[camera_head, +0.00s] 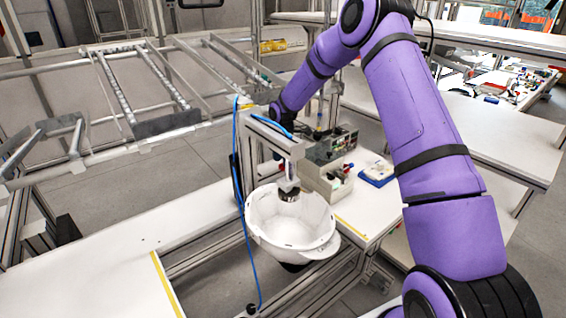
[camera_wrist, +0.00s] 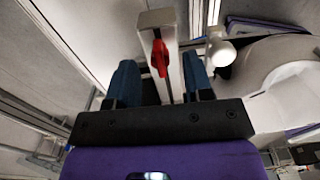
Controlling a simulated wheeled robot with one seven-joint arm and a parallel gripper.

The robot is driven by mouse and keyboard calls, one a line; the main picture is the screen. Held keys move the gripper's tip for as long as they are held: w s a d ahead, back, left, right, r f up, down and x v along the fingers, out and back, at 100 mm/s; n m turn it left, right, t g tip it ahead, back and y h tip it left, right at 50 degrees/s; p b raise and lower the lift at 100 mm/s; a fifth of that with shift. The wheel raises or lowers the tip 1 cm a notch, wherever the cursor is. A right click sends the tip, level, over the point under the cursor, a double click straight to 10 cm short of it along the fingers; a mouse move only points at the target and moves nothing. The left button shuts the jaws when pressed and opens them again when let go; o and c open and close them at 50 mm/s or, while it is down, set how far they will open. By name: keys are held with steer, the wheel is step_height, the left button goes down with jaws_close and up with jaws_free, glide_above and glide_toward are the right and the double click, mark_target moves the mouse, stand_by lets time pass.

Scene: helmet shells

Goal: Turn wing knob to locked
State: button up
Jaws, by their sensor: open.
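The red wing knob (camera_wrist: 159,58) is on a light metal post (camera_wrist: 152,22) in the wrist view, its wing lying roughly along the post. My gripper (camera_wrist: 160,74) is open, with one blue finger on each side of the post and a visible gap to each. The knob shows between the fingers, near the level of their tips; I cannot tell the exact depth. In the head view the metal frame (camera_head: 270,130) stands over a white helmet shell (camera_head: 290,240). The knob and my fingertips cannot be made out there.
The helmet shell (camera_wrist: 288,75) also shows at the right of the wrist view. A blue cable (camera_head: 240,205) hangs beside the frame. A grey box (camera_head: 325,180) stands on the table behind the shell. The white table (camera_head: 80,265) at front left is clear.

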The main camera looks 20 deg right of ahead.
steer(key=shift+f, duration=0.6)
jaws_close()
